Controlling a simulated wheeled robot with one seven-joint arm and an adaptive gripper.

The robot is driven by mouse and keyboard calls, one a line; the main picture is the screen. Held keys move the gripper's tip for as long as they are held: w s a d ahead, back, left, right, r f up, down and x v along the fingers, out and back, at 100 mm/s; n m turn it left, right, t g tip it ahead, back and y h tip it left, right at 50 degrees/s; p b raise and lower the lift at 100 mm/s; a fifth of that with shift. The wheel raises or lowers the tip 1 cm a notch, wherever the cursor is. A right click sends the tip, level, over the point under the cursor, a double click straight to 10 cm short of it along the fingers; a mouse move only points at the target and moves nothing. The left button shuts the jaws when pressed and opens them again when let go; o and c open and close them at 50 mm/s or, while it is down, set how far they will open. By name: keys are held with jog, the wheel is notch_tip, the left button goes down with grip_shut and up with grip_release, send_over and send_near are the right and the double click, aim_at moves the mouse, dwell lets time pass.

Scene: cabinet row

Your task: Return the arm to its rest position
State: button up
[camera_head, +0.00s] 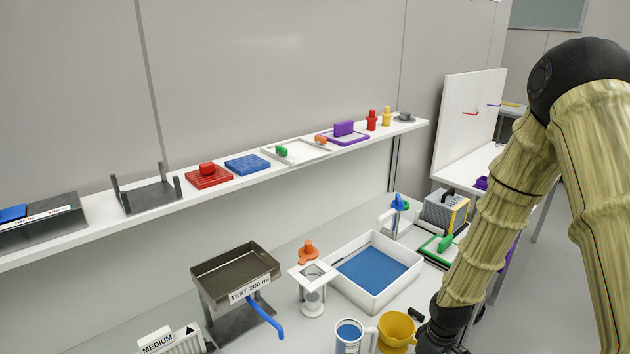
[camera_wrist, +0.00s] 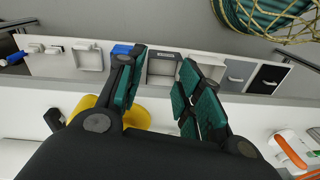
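My gripper (camera_wrist: 157,95) shows in the wrist view with its two teal-padded fingers spread apart and nothing between them. In the head view my arm comes down on the right side, and its lower end is by the counter at the bottom; the fingers are hidden there. A yellow cup (camera_head: 396,329) stands just left of my arm's lower end. Something yellow (camera_wrist: 136,117) shows behind the left finger in the wrist view.
A white basin of blue liquid (camera_head: 341,291), a white mug (camera_head: 350,336) and a tray labelled TEST 200 ml (camera_head: 237,272) stand on the counter. A wall shelf (camera_head: 100,213) holds several coloured pieces. A white upright panel (camera_head: 466,118) stands behind my arm.

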jog(key=s+a+f+m, duration=0.1)
jog(key=s+f+m, duration=0.1)
jog(key=s+f, duration=0.3)
jog(key=s+a+f+m, duration=0.2)
jog(key=s+f, duration=0.3)
jog(key=s, duration=0.8)
jog(key=s+a+f+m, duration=0.1)
jog(key=s+f, duration=0.4)
jog(key=s, duration=0.5)
jog(key=shift+a+m+h, duration=0.15)
jog(key=shift+m+h, duration=0.25)
jog(key=shift+m, duration=0.5)
